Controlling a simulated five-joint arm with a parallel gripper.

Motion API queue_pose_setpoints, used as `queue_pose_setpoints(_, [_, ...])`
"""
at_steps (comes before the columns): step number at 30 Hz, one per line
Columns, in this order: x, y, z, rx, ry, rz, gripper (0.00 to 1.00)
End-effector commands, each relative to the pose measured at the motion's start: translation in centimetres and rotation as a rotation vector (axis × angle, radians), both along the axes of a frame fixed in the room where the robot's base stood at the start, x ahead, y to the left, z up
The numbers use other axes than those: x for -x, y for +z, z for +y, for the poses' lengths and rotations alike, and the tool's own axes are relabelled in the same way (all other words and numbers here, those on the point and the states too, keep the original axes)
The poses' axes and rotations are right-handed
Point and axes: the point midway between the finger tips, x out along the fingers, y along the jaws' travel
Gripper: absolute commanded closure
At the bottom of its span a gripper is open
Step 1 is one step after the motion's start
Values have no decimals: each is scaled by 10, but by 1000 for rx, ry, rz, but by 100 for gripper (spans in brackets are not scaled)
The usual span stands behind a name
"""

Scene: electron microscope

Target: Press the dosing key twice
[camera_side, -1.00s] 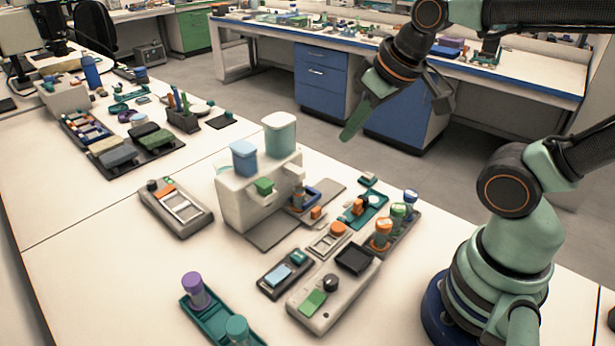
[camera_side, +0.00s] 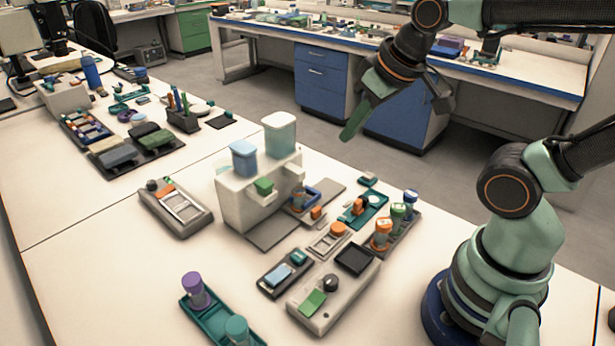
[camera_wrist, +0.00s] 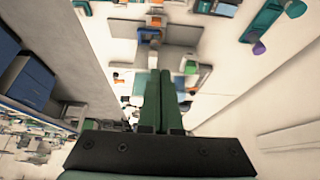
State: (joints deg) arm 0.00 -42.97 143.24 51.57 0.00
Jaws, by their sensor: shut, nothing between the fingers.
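A pale dispenser-like unit (camera_side: 242,205) stands on the bench with a blue container (camera_side: 243,158) and a white-green container (camera_side: 280,134) on top. A green key-like block (camera_side: 263,186) sticks out of its front. Another green key (camera_side: 313,302) lies on a grey control box (camera_side: 325,312) with a black knob and a dark pad. I cannot tell which is the dosing key. My gripper (camera_side: 346,137) hangs well above and behind the unit, apart from everything. Its green fingers are shut and empty; they also show in the wrist view (camera_wrist: 160,75).
A grey tray device (camera_side: 177,207) stands left of the unit. A rack of capped vials (camera_side: 395,233) and a teal tray (camera_side: 365,209) stand to its right. A teal tray with a purple-capped vial (camera_side: 195,290) is at the front. The bench's left front is clear.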

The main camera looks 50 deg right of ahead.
Motion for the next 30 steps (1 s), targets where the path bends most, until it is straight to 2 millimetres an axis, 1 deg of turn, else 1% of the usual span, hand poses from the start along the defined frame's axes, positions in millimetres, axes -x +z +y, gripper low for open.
queue_pose_setpoints(5, [-1,-1,2,10,24,8,100])
queue_pose_setpoints(8, [-4,-4,7,40,103,37,100])
queue_pose_setpoints(10, [-7,-8,13,77,198,71,100])
queue_pose_setpoints(17, [-20,-30,44,223,662,210,100])
queue_pose_setpoints(24, [-29,-58,77,332,1161,325,100])
queue_pose_setpoints(27, [-30,-68,88,358,1321,354,100])
queue_pose_setpoints(30, [-31,-76,95,373,1438,373,100])
